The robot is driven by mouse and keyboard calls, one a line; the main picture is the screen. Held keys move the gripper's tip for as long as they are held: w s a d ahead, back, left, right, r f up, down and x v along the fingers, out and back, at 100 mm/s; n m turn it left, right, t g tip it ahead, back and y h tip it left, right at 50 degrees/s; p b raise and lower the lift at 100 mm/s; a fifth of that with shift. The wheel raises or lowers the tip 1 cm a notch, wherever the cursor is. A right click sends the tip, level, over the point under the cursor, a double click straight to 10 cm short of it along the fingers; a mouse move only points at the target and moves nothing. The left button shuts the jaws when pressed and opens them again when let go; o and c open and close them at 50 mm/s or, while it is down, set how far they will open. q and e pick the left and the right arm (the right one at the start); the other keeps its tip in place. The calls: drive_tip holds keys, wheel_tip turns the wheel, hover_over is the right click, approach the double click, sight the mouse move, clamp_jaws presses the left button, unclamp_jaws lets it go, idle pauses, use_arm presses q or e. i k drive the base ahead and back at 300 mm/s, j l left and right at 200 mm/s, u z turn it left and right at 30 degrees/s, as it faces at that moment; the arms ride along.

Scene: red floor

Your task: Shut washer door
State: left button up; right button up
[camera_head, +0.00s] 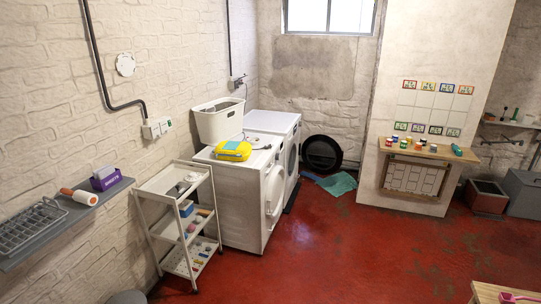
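A white washer (235,208) stands against the left wall, its front facing right. Its round white door (274,190) shows edge-on at the front and seems to stand out from the body; how far it is open is hard to tell. A second white machine (273,122) stands just behind it, with a dark round door (292,158) that looks flush with its front. Neither of my grippers is in view.
A white shelf cart (182,226) stands close by the near side of the washer. A white basket (218,120) and a yellow bundle (233,150) sit on top. A black round tub (321,153) and teal cloth (337,184) lie beyond. The red floor (340,250) in front is clear.

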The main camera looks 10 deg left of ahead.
sight(322, 154)
drive_tip(key=u, duration=0.25)
drive_tip(key=i+l+z, duration=0.2)
drive_tip(key=i, duration=0.45)
drive_tip(key=i+z, duration=0.15)
drive_tip(key=i, duration=2)
drive_tip(key=i+u, duration=0.25)
drive_tip(key=i, duration=0.25)
drive_tip(key=i+l+u, duration=0.25)
drive_tip(key=i, duration=0.25)
drive_tip(key=i+l+u, duration=0.25)
drive_tip(key=i, duration=0.2)
drive_tip(key=i+l, duration=0.45)
